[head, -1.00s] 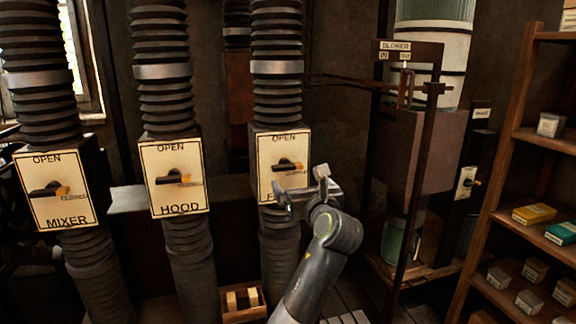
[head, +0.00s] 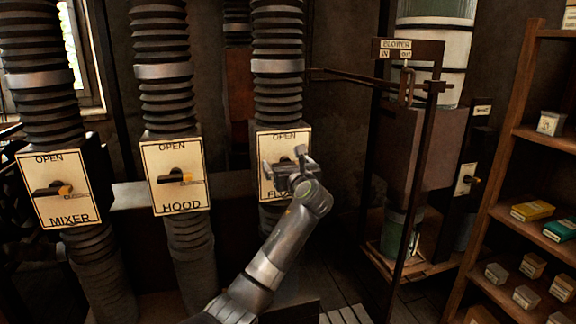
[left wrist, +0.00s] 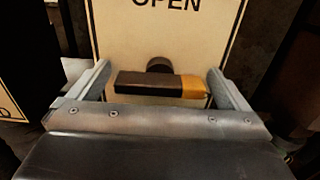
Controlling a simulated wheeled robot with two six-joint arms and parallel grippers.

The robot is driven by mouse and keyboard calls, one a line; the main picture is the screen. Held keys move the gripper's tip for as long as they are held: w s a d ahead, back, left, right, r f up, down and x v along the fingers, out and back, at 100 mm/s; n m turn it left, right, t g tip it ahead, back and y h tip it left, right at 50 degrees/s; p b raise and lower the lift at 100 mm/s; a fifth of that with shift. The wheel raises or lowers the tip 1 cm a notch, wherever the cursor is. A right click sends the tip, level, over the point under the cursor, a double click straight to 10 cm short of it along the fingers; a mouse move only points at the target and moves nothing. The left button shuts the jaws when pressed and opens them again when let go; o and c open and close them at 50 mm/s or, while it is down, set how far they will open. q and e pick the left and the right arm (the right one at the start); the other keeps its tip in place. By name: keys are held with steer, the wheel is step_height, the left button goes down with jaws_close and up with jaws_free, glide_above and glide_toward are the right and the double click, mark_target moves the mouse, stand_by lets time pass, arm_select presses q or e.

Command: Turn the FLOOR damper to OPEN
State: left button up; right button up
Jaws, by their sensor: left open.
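The FLOOR damper's cream plate (head: 274,144) is the rightmost of three plates on ribbed ducts. OPEN is printed at its top, and FLOOR is partly hidden by my arm. My left gripper (head: 285,170) is in front of this plate, covering the handle in the head view. In the left wrist view the damper handle (left wrist: 158,85) is a dark bar with a yellow end, lying horizontally with the yellow end to the right. My left gripper's open fingers (left wrist: 162,88) stand on either side of the bar, with gaps visible. My right gripper is out of view.
The HOOD damper (head: 174,154) and MIXER damper (head: 45,170) stand to the left, their handles horizontal. A blower frame (head: 433,160) with a lever stands to the right. A wooden shelf (head: 500,165) with small boxes is at the far right.

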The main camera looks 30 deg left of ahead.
arm_select(q)
steer(key=c, duration=1)
